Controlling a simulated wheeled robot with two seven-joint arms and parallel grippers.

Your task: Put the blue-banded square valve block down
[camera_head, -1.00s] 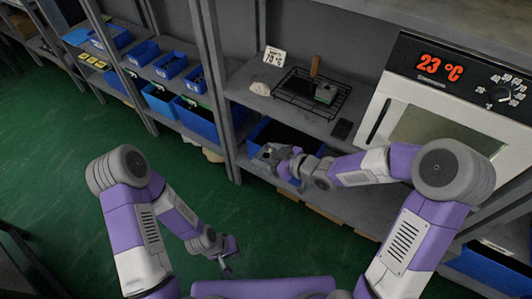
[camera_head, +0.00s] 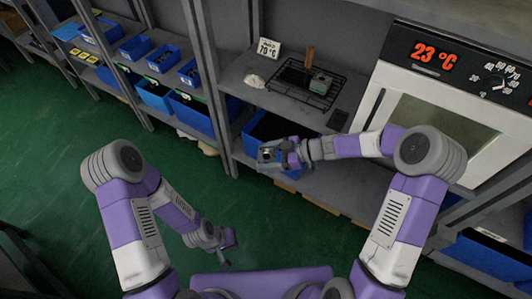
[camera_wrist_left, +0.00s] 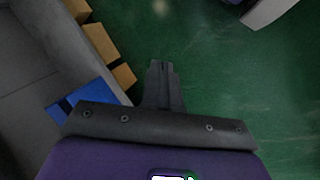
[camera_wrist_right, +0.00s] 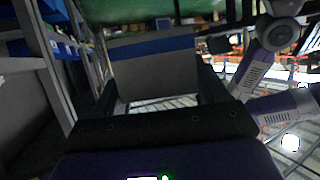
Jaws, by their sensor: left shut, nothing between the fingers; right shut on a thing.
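The blue-banded square valve block (camera_wrist_right: 150,72) is grey with a blue stripe near its top in the right wrist view. My right gripper (camera_head: 268,155) is shut on it, with a finger on each side. In the head view the gripper and the grey block (camera_head: 267,154) are in front of the lower shelf, by the blue bin. My left gripper (camera_head: 226,258) is shut and empty, low over the green floor. Its closed fingers show in the left wrist view (camera_wrist_left: 163,85).
An oven (camera_head: 430,105) reading 23 °C is at right. A blue bin (camera_head: 252,128) sits below.

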